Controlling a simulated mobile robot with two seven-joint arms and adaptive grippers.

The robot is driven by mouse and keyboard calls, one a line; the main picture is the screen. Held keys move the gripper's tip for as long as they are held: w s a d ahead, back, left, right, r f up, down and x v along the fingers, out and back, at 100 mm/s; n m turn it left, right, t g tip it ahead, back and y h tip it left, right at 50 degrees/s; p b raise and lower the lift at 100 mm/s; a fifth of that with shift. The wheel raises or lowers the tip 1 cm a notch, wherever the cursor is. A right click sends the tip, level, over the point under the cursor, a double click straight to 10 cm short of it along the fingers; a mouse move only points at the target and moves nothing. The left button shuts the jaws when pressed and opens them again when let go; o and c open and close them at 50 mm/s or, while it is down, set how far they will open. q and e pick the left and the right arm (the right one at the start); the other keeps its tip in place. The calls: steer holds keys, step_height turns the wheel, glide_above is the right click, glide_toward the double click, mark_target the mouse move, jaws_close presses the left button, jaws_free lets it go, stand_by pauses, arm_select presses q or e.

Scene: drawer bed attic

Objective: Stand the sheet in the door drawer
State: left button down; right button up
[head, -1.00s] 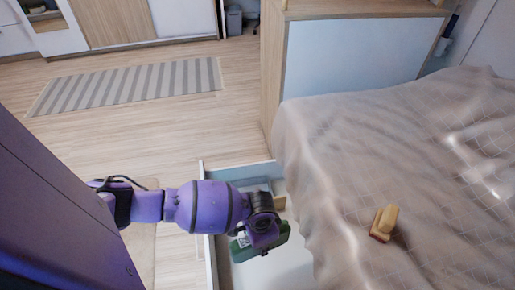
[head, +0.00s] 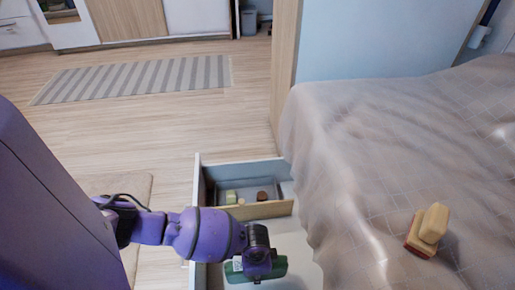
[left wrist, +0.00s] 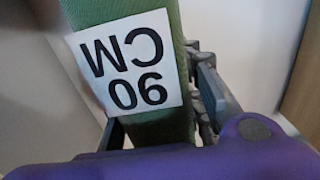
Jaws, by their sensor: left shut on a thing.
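A green sheet (head: 279,268), folded into a slim bundle, is held in my left gripper (head: 257,268). A white label (left wrist: 128,62) on it reads "90 CM" upside down in the left wrist view. The gripper fingers are shut around the sheet's sides. The open drawer (head: 197,185) juts out beside the bed, and the sheet is over its white near section. I cannot tell whether the sheet touches the drawer floor. My right gripper is not in view.
A wooden divider (head: 266,210) crosses the drawer. Behind it lie a small green item (head: 231,197) and a brown item (head: 262,196). The draped bed (head: 350,150) bounds the drawer on the right, with a wooden-handled block (head: 432,228) on top.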

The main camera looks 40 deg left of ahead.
mark_target(233, 271)
arm_select(q)
step_height(233, 271, down, 5)
steer(key=b, duration=0.2)
steer(key=shift+r+b, duration=0.1)
steer(key=shift+b, duration=0.25)
steer(key=shift+w, duration=0.1)
steer(key=c, duration=1.2)
jaws_free()
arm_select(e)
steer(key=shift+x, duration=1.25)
arm_select(q)
step_height(233, 271, up, 12)
steer(key=p, duration=0.6)
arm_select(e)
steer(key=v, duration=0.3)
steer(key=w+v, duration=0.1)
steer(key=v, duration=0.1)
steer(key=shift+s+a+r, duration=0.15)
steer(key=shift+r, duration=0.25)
